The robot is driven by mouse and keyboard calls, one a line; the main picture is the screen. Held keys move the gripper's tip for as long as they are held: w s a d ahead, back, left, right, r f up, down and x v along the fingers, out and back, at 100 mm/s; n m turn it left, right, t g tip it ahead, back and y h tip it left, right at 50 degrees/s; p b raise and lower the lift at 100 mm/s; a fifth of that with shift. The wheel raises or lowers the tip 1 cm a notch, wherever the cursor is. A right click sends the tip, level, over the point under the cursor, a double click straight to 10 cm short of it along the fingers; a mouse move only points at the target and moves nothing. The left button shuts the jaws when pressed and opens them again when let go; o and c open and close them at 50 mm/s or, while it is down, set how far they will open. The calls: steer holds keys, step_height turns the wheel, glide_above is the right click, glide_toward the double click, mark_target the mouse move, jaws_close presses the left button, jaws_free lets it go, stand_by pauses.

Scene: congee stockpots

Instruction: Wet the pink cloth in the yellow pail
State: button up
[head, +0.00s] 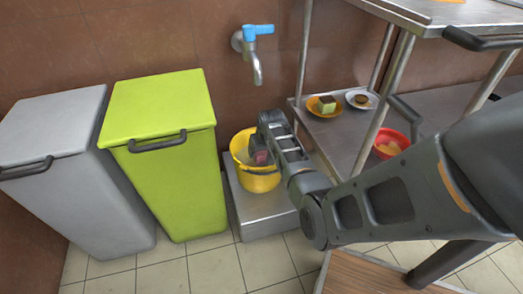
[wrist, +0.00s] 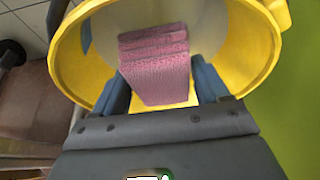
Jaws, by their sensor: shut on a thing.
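The yellow pail (head: 259,182) stands on a low metal block below a tap. In the wrist view the yellow rim of the pail (wrist: 262,75) surrounds a pale grey inside, possibly water. The pink cloth (wrist: 158,68) is a folded block between the two blue fingers of my gripper (wrist: 160,88), which is shut on it. I cannot tell whether the cloth touches the water.
A tap with a blue handle (head: 252,52) is on the wall above. A lime-green bin (head: 165,150) and a grey bin (head: 70,160) stand left of the pail.

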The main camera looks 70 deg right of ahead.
steer(key=shift+r+p, duration=4.2)
steer(key=shift+r, duration=0.45)
